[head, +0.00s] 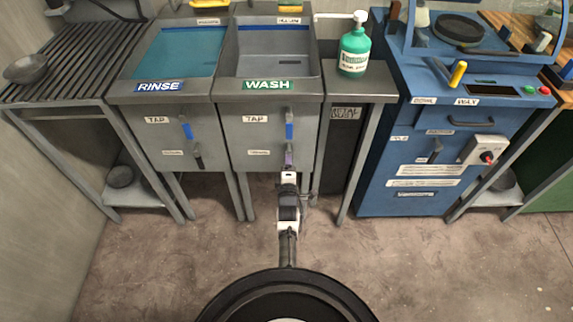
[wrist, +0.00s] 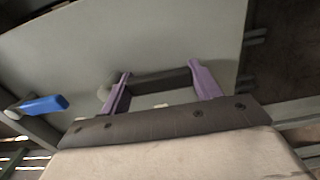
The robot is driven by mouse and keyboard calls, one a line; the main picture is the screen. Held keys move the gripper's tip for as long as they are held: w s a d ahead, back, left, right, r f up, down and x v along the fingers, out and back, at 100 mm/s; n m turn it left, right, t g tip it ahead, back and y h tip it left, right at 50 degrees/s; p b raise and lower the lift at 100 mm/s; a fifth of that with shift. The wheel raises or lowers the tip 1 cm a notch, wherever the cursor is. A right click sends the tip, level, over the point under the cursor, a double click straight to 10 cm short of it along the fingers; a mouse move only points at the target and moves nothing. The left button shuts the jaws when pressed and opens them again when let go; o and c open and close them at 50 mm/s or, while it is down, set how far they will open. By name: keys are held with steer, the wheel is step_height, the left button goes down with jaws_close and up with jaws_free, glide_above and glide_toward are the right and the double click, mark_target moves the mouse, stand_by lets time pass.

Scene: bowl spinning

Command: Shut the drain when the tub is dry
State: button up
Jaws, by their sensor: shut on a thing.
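The wash tub (head: 278,60) is grey inside with a blue band at the back, and I see no water in it. Its front panel has an upper lever with a blue handle (head: 289,131), which points down. My gripper (head: 288,160) is at the lower lever on this panel and hides most of it in the head view. In the wrist view, the purple fingers of my gripper (wrist: 160,70) are on either side of a dark lever handle (wrist: 162,82) and hold it. The blue handle shows at the left of the wrist view (wrist: 45,104).
The rinse tub (head: 180,52), left of the wash tub, holds teal water. Its blue tap lever (head: 187,131) and dark lower lever (head: 198,160) hang down. A green pump bottle (head: 354,50) stands at right, beside a blue machine (head: 420,160). The floor is clear.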

stand_by(0.5)
steer(key=o, duration=1.4)
steer(key=s+p, duration=0.4)
steer(key=s, duration=0.9)
steer(key=shift+s, duration=0.4)
